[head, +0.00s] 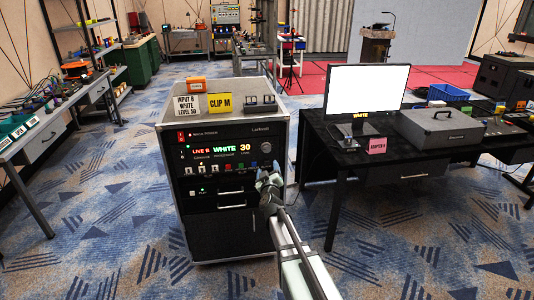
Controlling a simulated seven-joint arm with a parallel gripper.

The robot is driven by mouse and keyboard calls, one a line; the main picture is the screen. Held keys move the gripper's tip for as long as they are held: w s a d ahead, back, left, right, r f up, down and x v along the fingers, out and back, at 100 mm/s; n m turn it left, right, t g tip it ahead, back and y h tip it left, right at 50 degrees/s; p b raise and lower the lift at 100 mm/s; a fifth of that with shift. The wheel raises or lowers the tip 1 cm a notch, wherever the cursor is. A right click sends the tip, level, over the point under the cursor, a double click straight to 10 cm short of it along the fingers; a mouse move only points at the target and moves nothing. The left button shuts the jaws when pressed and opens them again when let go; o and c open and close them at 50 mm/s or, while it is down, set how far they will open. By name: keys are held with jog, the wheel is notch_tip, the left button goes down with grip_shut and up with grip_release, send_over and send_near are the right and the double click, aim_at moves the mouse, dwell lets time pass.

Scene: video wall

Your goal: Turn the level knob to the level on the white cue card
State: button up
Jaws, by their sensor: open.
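The white cue card (188,105) stands on top of the equipment rack and reads INPUT B, WHITE, LEVEL 50. The display (226,149) on the rack's front reads LIVE B, WHITE and 30. A small round knob (266,147) shows at the right end of the display row; I cannot tell whether it is the level knob. My gripper (266,177) is open in front of the panel's right side, below that round knob. It covers part of the lower right panel, and I cannot tell whether it touches anything.
A yellow CLIP M card (219,103), an orange box (195,85) and a dark block (262,103) are on the rack top. A row of buttons (208,169) lies below the display. A desk with a white-lit monitor (367,92) stands close on the right. Carpet lies open to the left.

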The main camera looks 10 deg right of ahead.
aim_at(267, 150)
jog(key=shift+w+d+n, duration=0.1)
jog(key=shift+w+n, duration=0.05)
jog(key=shift+n, duration=0.45)
jog(key=w, duration=0.4)
jog(key=w+d, duration=0.1)
jog(key=w, duration=0.8)
jog(key=shift+w+d, duration=0.25)
jog(key=shift+d, duration=0.1)
jog(key=c, duration=1)
